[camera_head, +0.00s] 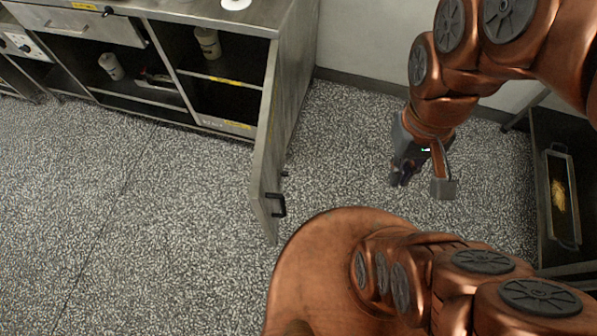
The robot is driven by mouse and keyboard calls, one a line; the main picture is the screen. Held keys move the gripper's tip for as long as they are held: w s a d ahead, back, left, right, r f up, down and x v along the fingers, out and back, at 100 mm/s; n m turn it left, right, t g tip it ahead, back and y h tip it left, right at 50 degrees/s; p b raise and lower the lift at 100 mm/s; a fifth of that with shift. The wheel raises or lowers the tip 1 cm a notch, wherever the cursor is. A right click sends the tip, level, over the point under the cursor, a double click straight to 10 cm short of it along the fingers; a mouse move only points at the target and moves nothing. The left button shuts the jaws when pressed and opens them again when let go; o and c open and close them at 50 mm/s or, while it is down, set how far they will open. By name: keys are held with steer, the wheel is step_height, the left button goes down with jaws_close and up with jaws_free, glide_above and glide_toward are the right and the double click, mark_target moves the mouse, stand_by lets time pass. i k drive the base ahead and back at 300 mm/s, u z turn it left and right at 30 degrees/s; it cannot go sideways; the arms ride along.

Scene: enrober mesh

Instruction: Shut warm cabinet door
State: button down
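The cabinet door (268,140) is a grey metal panel that stands wide open, swung out from the right side of the cabinet (190,22). It is seen nearly edge-on. A dark bar handle (276,205) sits near its free end. The open compartment (225,100) behind it shows a shelf and a pale container (207,42). My gripper (401,178) hangs over the floor to the right of the door, clear of it and touching nothing that I can see. Its dark fingers point down and are too small to tell open from shut.
Speckled floor (130,200) is free in front of the cabinet and between door and gripper. A white wall (355,45) stands behind. A dark shelf unit with a metal tray (549,200) stands at the right. A closed drawer (70,22) is at upper left.

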mark_target(265, 197)
steer(key=z, duration=0.45)
steer(key=k, duration=1)
steer(key=u, duration=1.8)
